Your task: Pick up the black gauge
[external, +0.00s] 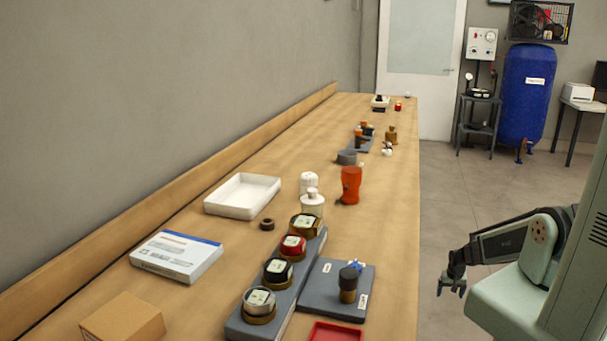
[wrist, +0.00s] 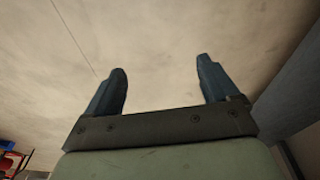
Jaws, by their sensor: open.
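The black gauge (external: 277,271) has a pale dial face and sits on a brass-coloured base in a grey rail (external: 287,303) on the bench. It stands between a silver gauge (external: 259,300) at the near end and a red gauge (external: 293,245) behind it. A brass-coloured gauge (external: 304,225) is at the far end of the rail. My gripper (external: 453,286) hangs off the right side of the bench, well away from the gauges. In the wrist view, its two fingers (wrist: 162,66) are apart with nothing between them, and no gauge shows there.
A grey plate (external: 325,304) with a dark-topped brass piece (external: 348,285) lies right of the rail. A red tray (external: 335,333) is in front. White bottles (external: 312,204), an orange-red cup (external: 351,184), a white tray (external: 242,196) and boxes (external: 177,257) stand around. A wall runs along the left.

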